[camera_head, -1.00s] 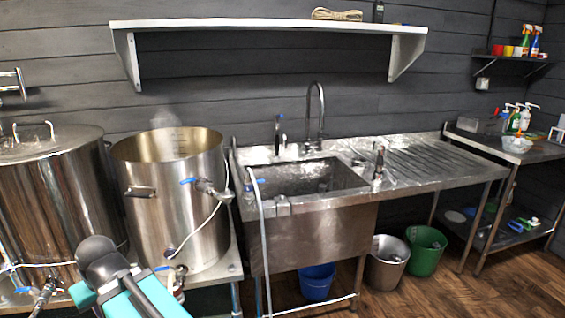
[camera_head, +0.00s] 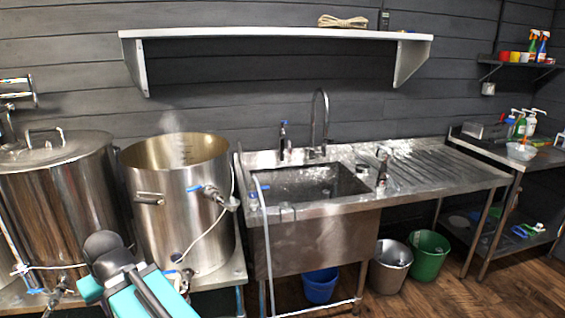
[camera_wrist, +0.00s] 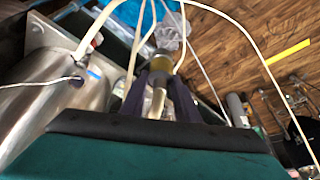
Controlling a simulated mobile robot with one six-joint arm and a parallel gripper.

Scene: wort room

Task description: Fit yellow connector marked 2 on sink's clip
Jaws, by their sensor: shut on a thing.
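In the wrist view my gripper (camera_wrist: 160,88) has its dark fingers close together around a pale hose end. A yellowish connector (camera_wrist: 163,62) shows at the fingertips. No number can be read on it, and the fingers hide part of it. In the head view my teal and dark arm is at the lower left, in front of the kettles; the fingers cannot be made out there. The steel sink (camera_head: 312,208) stands right of the arm, apart from it. A small metal fitting (camera_head: 287,214) sits on its front rim; I cannot tell whether this is the clip.
An open steaming kettle (camera_head: 185,225) and a lidded kettle (camera_head: 62,205) stand at the left. A pale hose (camera_head: 264,240) hangs over the sink's left front. Blue (camera_head: 319,287), grey (camera_head: 390,268) and green (camera_head: 428,257) buckets stand on the floor. The floor at lower right is clear.

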